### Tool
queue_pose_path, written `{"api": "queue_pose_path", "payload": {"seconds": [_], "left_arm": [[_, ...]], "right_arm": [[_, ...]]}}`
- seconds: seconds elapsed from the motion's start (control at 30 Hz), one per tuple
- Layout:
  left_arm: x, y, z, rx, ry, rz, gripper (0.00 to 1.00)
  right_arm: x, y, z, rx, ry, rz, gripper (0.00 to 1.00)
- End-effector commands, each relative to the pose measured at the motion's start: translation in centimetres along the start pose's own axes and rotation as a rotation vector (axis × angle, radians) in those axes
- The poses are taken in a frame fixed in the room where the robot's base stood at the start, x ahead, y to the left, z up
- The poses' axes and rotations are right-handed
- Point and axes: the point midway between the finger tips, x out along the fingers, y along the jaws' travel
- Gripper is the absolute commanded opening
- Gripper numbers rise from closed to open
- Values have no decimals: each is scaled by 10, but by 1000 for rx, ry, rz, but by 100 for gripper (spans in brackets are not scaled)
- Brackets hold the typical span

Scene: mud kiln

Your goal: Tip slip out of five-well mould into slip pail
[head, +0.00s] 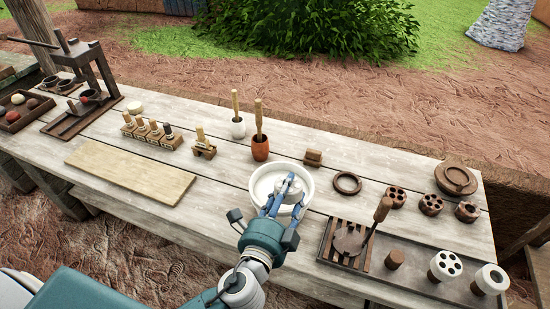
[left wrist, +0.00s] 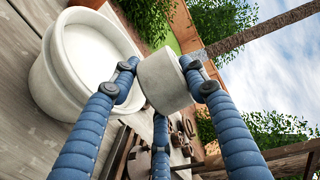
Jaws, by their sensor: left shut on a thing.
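The slip pail (head: 253,185) is a round white vessel on the middle of the table, with pale slip inside. In the left wrist view the pail (left wrist: 56,62) is at the upper left. My left gripper (head: 287,194) is shut on a short, pale grey cylinder, which I take for the five-well mould (left wrist: 163,82). The blue fingers grip it around its side, over the pail in the head view. In the left wrist view the mould is beside the pail's rim. Its wells do not show, and I see no stream of slip. My right gripper is out of view.
A slatted rack (head: 330,242) with a handled tool stands right of the pail. A tray beyond it holds pale, holed pieces (head: 446,264). A mallet in a brown cup (head: 260,148) stands behind the pail. A bare board (head: 130,172) lies at left.

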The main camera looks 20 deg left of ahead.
Motion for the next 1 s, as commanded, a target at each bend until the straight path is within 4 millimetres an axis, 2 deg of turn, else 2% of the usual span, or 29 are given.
{"api": "queue_pose_path", "payload": {"seconds": [0.03,0.13,0.3,0.47,0.67,0.83,1.0], "left_arm": [[10,6,0,3,46,3,17],[30,13,2,11,150,2,17],[53,6,15,37,271,-5,17],[66,-10,33,43,325,-4,17],[71,-20,42,1,349,5,17],[70,-20,39,-210,369,42,17],[68,-20,34,-556,395,103,17]], "right_arm": [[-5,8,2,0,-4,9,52],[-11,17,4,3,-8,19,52],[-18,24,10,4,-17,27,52],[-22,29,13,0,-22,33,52],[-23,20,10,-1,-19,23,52],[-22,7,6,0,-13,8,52],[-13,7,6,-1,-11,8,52]]}}
